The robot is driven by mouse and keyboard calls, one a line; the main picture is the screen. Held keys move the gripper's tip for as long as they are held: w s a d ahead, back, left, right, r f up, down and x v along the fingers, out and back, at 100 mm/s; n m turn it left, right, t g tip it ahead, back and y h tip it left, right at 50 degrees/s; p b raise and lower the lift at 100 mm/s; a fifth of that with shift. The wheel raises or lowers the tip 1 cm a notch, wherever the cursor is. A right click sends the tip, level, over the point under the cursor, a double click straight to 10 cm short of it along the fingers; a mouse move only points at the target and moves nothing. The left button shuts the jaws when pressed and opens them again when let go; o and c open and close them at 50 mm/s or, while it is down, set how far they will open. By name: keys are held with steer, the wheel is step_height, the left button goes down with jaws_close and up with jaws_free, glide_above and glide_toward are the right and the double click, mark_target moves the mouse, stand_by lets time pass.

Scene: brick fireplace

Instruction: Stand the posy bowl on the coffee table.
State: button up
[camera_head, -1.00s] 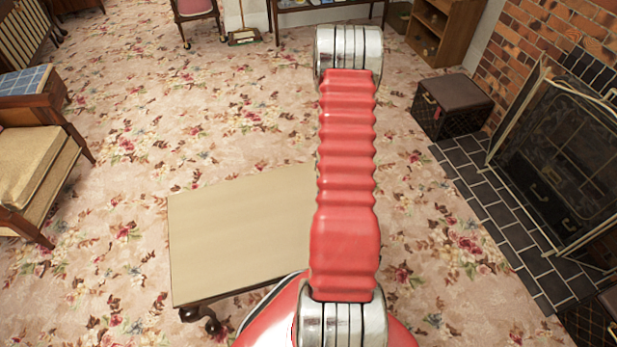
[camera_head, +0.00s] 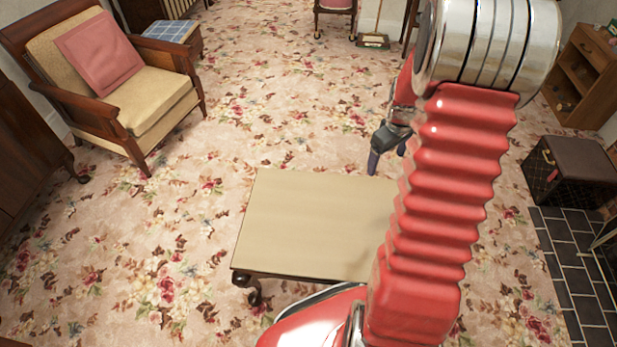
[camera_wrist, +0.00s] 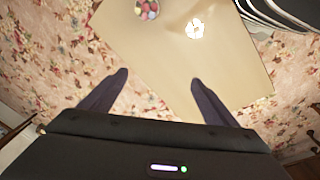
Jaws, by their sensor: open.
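The coffee table (camera_head: 310,222) has a pale beige top and dark curved legs. My arm covers its right part in the head view. In the wrist view, a small white flower-like thing with an orange centre (camera_wrist: 195,28) sits on the tabletop (camera_wrist: 165,55); it may be the posy bowl, but its bowl and tilt are unclear. My gripper (camera_head: 388,158) is over the table's far side in the head view. In the wrist view its dark fingers (camera_wrist: 160,78) are spread and empty, apart from the white thing.
A round dish of coloured balls (camera_wrist: 147,9) is also on the tabletop, partly cut off by the frame. An armchair with a pink cushion (camera_head: 98,52) stands at left. A dark box (camera_head: 572,172) stands by the hearth tiles. Flowered carpet is open left of the table.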

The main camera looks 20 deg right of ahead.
steer(key=s+a+r+m+t, duration=0.1)
steer(key=s+a+r+t, duration=0.15)
steer(key=a+r, duration=1.6)
steer(key=s+a+r+t, duration=0.1)
steer(key=s+a+r, duration=0.1)
steer(key=s+a, duration=0.4)
steer(key=s+a+r+m+t+y, duration=0.1)
steer(key=s+a+r, duration=0.2)
steer(key=s+a, duration=0.3)
steer(key=shift+s+a+r, duration=0.3)
steer(key=shift+s+a, duration=0.1)
steer(key=shift+a, duration=0.15)
steer(key=shift+s, duration=0.1)
